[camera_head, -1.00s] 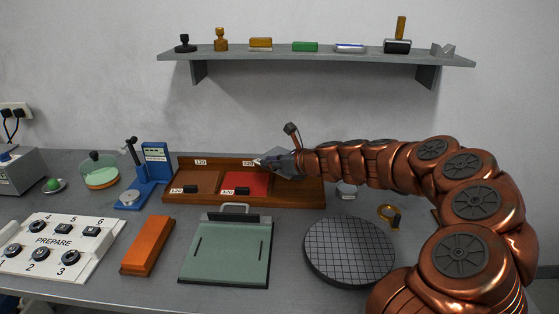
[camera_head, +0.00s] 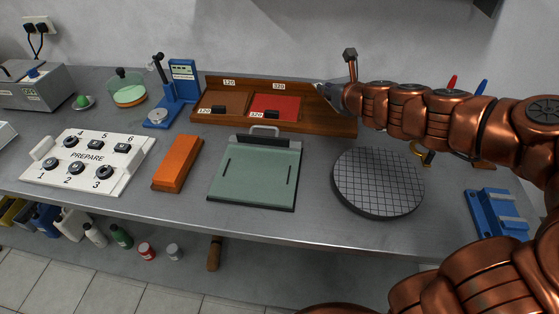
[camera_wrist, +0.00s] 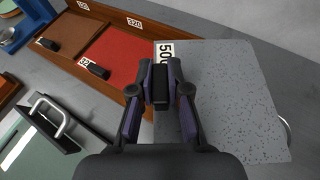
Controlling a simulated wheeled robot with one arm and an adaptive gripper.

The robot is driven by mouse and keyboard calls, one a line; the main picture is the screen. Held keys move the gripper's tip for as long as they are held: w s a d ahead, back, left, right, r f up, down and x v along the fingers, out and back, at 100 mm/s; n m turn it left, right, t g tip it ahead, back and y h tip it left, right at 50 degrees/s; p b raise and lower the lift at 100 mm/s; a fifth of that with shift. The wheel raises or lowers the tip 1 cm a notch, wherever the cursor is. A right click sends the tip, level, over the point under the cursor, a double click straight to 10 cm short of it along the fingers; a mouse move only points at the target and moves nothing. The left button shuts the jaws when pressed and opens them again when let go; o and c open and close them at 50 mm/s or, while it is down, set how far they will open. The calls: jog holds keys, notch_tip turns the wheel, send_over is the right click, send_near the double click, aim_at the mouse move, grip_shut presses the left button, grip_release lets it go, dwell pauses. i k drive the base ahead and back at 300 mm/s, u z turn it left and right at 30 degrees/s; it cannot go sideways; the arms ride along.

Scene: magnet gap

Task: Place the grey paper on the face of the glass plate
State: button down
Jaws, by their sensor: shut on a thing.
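The grey paper (camera_wrist: 235,95) is a speckled light-grey sheet in the wrist view. It spreads right of and below my gripper (camera_wrist: 160,85), beside a "500" label (camera_wrist: 164,52). My gripper is shut on it, with a black block between the fingertips.
The wooden tray (camera_head: 340,124) holds a brown sheet (camera_head: 224,103) and a red sheet (camera_head: 277,104) with black tabs. An orange block (camera_head: 178,163) lies left of the plate, a round gridded disc (camera_head: 378,181) right. A button panel (camera_head: 88,160) is farther left.

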aim_at(257, 171)
jog(key=z, duration=0.55)
jog(key=k, duration=1.1)
jog(key=u, duration=1.45)
jog(key=i, duration=0.5)
